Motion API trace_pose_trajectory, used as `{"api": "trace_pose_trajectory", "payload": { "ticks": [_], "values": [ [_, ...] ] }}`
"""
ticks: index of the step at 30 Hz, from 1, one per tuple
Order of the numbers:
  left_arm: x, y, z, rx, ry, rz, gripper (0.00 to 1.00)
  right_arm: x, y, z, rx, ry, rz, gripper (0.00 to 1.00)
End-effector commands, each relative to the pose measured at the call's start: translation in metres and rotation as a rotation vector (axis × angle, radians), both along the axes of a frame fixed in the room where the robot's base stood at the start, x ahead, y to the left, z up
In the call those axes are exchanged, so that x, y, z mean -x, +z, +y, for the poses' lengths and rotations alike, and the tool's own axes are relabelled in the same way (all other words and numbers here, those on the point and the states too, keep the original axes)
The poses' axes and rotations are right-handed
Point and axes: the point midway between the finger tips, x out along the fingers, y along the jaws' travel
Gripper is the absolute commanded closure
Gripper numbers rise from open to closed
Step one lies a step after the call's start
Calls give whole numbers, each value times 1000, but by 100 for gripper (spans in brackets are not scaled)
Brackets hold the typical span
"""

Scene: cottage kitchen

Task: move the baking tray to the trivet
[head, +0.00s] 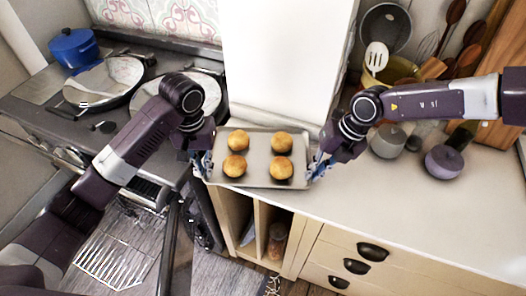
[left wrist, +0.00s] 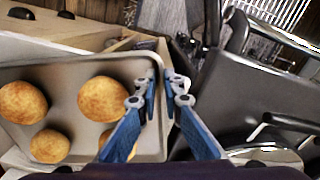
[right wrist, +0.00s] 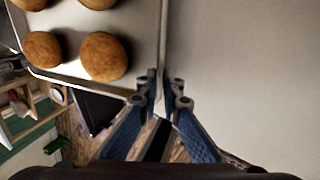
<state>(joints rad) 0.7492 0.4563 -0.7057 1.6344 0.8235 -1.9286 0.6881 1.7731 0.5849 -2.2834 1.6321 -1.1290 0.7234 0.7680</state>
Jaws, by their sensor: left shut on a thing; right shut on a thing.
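The baking tray (head: 259,156) is a grey, shallow rectangle carrying several round golden buns (head: 282,142). It looks level, at the front edge of the counter before a white block; I cannot tell whether it touches the counter. My left gripper (head: 204,164) is shut on the tray's left rim; the left wrist view shows its blue fingers (left wrist: 168,97) on either side of that rim. My right gripper (head: 317,166) is shut on the right rim, with its fingers (right wrist: 165,95) around it in the right wrist view. I cannot make out a trivet in any view.
A stove with a pan (head: 104,84) and a blue pot (head: 73,47) is at the left. A grey canister (head: 388,142), a purple-lidded jar (head: 444,161) and utensils stand on the right counter. The counter's front right (head: 400,205) is clear. Open cubbies lie below the tray.

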Motion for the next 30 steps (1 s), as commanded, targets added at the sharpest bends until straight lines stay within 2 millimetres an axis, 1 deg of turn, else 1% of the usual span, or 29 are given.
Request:
{"api": "trace_pose_trajectory", "payload": {
  "ticks": [2, 3, 7, 8, 23, 26, 29, 30],
  "values": [
    [0, -4, 0, -1, 0, -1, 100, 0, -4, 1, 0, 4, -1, 100],
    [0, -5, 0, -1, 0, -1, 90, 0, -5, 0, 0, 4, 0, 92],
    [0, -5, 0, -1, 0, -1, 76, 0, -4, 0, 0, 3, -1, 78],
    [0, -5, 0, -1, 0, -1, 75, 0, -4, 0, 0, 2, -1, 77],
    [0, -2, 0, 1, 0, -1, 75, 0, -4, 0, 0, 0, 0, 77],
    [-1, 7, -1, 2, 0, -3, 75, 0, -4, 0, 0, 0, 0, 77],
    [-2, 25, -1, 2, 0, -4, 75, 0, -4, 0, 0, 0, 0, 77],
    [-2, 33, 0, 0, 0, -7, 75, 0, -4, 0, 0, 0, 0, 77]
  ]
}}
